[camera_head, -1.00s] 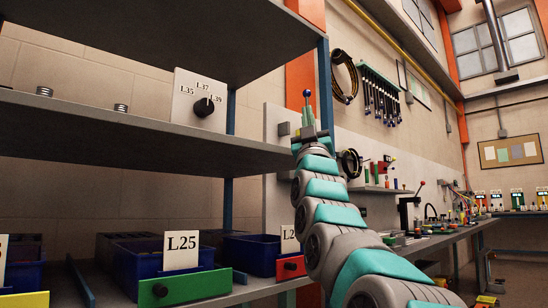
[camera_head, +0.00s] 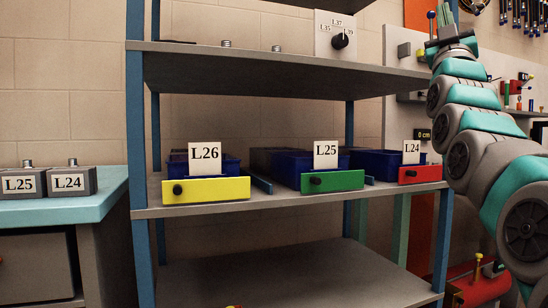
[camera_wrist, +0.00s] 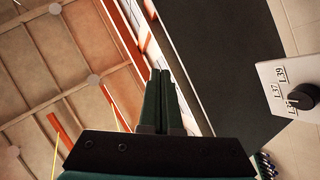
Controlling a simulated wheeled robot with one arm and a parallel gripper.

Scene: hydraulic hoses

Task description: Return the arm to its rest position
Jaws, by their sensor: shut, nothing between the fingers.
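My arm with teal and grey links rises along the right side of the head view. My gripper (camera_head: 444,18) is at its top, pointing up, in front of the right end of the shelf unit. In the wrist view my gripper (camera_wrist: 160,76) has its two dark green fingers together, with nothing between them. Beyond the fingers the wrist view shows the ceiling and the dark underside of a shelf.
The shelf unit (camera_head: 260,67) holds blue bins with drawer fronts labelled L26 (camera_head: 206,190), L25 (camera_head: 333,181) and L24 (camera_head: 420,174). A teal-topped bench (camera_head: 60,210) is at left.

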